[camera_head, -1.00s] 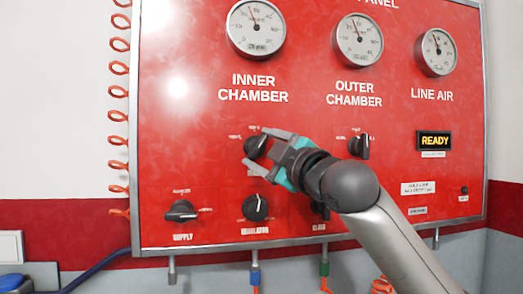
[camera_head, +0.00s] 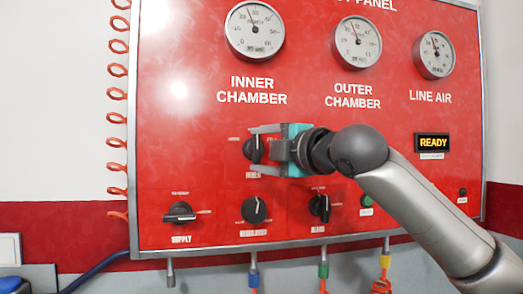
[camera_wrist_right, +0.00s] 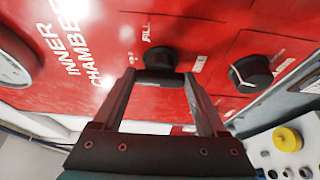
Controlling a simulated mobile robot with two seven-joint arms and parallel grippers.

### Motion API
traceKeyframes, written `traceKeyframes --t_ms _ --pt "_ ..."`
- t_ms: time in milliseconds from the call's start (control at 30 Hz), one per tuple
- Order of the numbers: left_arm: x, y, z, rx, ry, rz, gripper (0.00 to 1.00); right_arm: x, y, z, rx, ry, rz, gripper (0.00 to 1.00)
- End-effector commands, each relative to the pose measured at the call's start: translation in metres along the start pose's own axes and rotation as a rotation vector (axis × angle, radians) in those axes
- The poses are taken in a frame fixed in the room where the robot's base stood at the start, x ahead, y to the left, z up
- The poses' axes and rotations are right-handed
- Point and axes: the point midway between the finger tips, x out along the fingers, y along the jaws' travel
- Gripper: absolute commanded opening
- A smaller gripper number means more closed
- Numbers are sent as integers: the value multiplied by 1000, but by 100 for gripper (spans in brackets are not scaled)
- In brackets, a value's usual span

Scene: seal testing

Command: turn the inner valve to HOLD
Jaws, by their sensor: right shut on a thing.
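The inner valve (camera_head: 253,149) is a black knob on the red panel, below the words INNER CHAMBER. Its bar stands about upright in the head view; its small position labels are too blurred to read there. My right gripper (camera_head: 256,150) comes from the right, with one finger above and one below the knob, and is shut on it. In the right wrist view the knob (camera_wrist_right: 160,60) sits between the fingertips (camera_wrist_right: 160,78), near a FILL label. My left gripper is not in view.
Below are the supply knob (camera_head: 180,212), the regulator knob (camera_head: 254,209) and the bleed knob (camera_head: 320,207), close under my right arm. Three gauges line the top, including the inner chamber gauge (camera_head: 254,30). A READY display (camera_head: 433,142) is at right. My arm hides the outer valve.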

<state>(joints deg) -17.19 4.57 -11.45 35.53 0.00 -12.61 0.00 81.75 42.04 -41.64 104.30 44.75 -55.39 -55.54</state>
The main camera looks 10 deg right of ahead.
Motion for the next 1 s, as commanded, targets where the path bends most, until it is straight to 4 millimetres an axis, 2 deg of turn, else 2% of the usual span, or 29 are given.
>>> traceKeyframes --t_ms 367,400,600,867,1000 --pt "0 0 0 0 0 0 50 0 0 -1 -5 2 -1 19" --pt "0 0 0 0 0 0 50 0 0 -1 -5 2 -1 77" --pt "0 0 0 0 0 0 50 0 0 -1 -4 1 -1 100" --pt "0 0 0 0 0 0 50 -1 0 0 -4 1 -1 100" --pt "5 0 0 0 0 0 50 -11 -1 0 -5 0 0 100"
